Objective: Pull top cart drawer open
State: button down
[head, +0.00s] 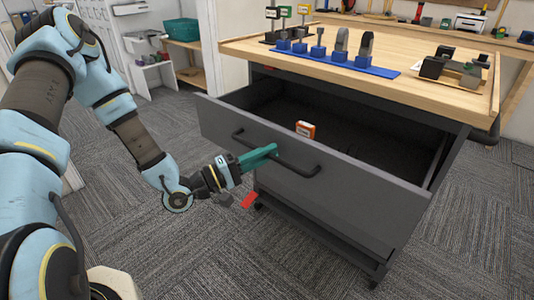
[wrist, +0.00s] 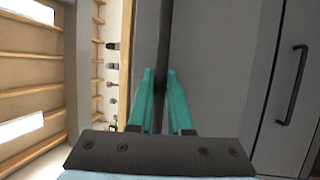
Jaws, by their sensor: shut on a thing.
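The top cart drawer (head: 360,205) is dark grey and stands pulled out from the cart, with its dark inside showing. Its black bar handle (head: 300,170) runs across the drawer front. The exact contact is partly hidden by the fingers.
A small orange and white box (head: 305,129) is inside the drawer. The wooden cart top (head: 300,62) carries tools on a blue rack (head: 345,62) and dark blocks. A lower drawer handle (wrist: 293,85) shows in the wrist view. Carpet (head: 465,240) is clear at right.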

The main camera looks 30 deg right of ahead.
jog(key=c, duration=0.8)
grip_release()
jog(key=shift+c, duration=0.2)
jog(key=b+v, duration=0.1)
jog(key=v, duration=0.9)
jog(key=shift+a, duration=0.35)
jog(key=shift+w+f, duration=0.15)
jog(key=shift+f, duration=0.05)
